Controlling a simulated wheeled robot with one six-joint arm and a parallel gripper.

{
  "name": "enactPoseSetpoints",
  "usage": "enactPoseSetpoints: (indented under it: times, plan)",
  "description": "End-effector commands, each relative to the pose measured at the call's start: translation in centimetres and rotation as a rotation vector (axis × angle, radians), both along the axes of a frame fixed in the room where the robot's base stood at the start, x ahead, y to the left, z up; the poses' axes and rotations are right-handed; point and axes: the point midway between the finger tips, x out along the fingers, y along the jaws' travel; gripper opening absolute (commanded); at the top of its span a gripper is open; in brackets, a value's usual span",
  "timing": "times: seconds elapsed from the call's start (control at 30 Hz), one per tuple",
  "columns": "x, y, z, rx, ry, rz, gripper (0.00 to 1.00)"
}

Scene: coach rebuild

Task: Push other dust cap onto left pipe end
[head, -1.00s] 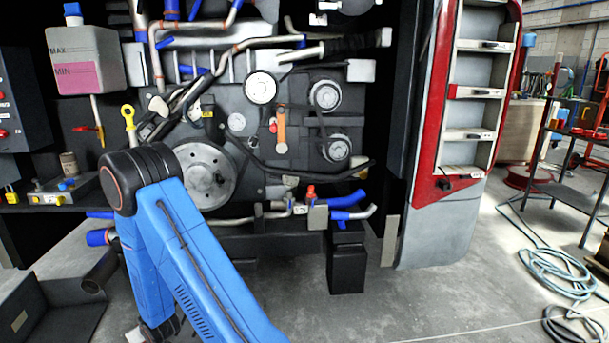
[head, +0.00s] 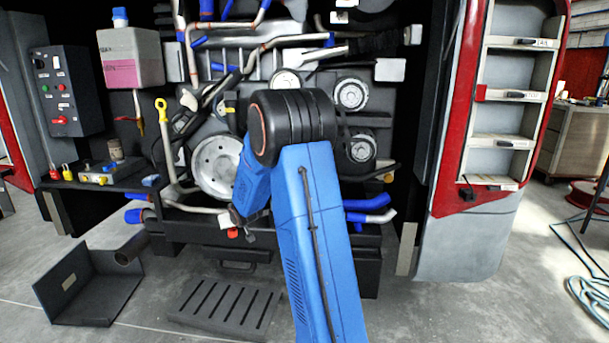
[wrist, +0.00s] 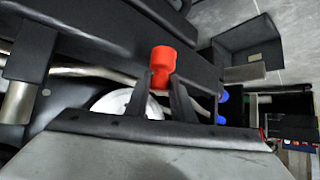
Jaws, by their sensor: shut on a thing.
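A red dust cap (wrist: 162,62) is between the two dark fingertips of my gripper (wrist: 163,84) in the wrist view. The gripper is shut on it, and the cap stands out past the tips. In the head view a red spot, likely the cap (head: 233,233), shows low in front of the engine, at the left of my blue arm. My gripper is mostly hidden there behind the arm. Blue-sleeved pipe ends show low at the left (head: 138,215) and at the right (head: 368,202). I cannot tell whether the cap touches a pipe.
The engine's large silver disc (head: 216,168) is close behind the gripper. A dark angled bracket (head: 90,285) and a slotted grey block (head: 225,305) lie on the floor. A red-edged open panel (head: 465,185) stands at the right.

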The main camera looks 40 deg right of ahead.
Motion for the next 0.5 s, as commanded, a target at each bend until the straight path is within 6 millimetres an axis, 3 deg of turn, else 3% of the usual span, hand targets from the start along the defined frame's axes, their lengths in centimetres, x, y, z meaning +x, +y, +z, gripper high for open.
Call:
enactPoseSetpoints:
  times: [0.2, 0.5]
  plan:
    - [-0.8, -3.4, 3.4, -0.001, -0.003, -0.058, 0.00]
    - [-1.6, -6.2, 6.2, 0.000, -0.002, -0.112, 0.00]
